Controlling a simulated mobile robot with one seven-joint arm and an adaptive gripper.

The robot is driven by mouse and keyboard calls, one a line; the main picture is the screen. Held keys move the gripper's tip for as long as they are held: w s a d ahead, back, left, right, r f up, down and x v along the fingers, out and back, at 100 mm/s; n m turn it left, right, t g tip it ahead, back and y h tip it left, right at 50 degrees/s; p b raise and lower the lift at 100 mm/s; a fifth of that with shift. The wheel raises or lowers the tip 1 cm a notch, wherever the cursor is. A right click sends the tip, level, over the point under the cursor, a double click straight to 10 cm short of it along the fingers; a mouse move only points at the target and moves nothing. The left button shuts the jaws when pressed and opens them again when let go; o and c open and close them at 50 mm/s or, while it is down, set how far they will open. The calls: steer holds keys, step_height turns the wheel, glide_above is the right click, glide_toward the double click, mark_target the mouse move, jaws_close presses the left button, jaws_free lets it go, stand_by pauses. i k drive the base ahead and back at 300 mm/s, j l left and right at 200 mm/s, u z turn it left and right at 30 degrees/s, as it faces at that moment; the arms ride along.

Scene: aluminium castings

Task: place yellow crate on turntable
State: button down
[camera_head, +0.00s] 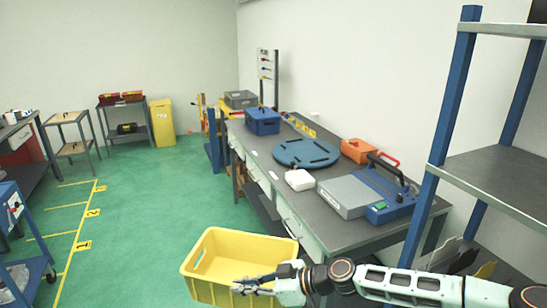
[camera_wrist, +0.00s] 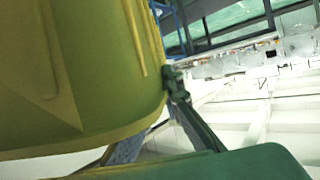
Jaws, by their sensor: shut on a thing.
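The yellow crate (camera_head: 230,262) is held in the air in front of the workbench, at the lower middle of the head view. It is open at the top and looks empty. My gripper (camera_head: 254,286) is shut on the crate's near wall. In the wrist view the crate (camera_wrist: 75,75) fills the upper left, with a finger of my gripper at its edge. The turntable (camera_head: 305,153) is a blue round plate lying on the workbench, beyond and above the crate in the picture. Its top is bare.
The workbench (camera_head: 330,228) carries a white box (camera_head: 299,180), a grey and blue device (camera_head: 366,192), an orange bin (camera_head: 356,150) and a blue box (camera_head: 262,121) around the turntable. A blue-posted shelf rack (camera_head: 437,130) stands at right.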

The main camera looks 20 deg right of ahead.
mark_target(306, 149)
steer(key=i+j+u, duration=0.1)
steer(key=i+u, duration=0.35)
steer(key=i, duration=0.4)
steer(key=i+j+z, duration=0.1)
steer(key=i+z, duration=0.2)
steer(key=i, duration=0.2)
steer(key=i+j+z, duration=0.2)
steer(key=i+z, duration=0.15)
steer(key=i, duration=0.15)
steer(key=i+j+z, duration=0.3)
steer(key=i+j, duration=0.05)
steer(key=i, duration=0.1)
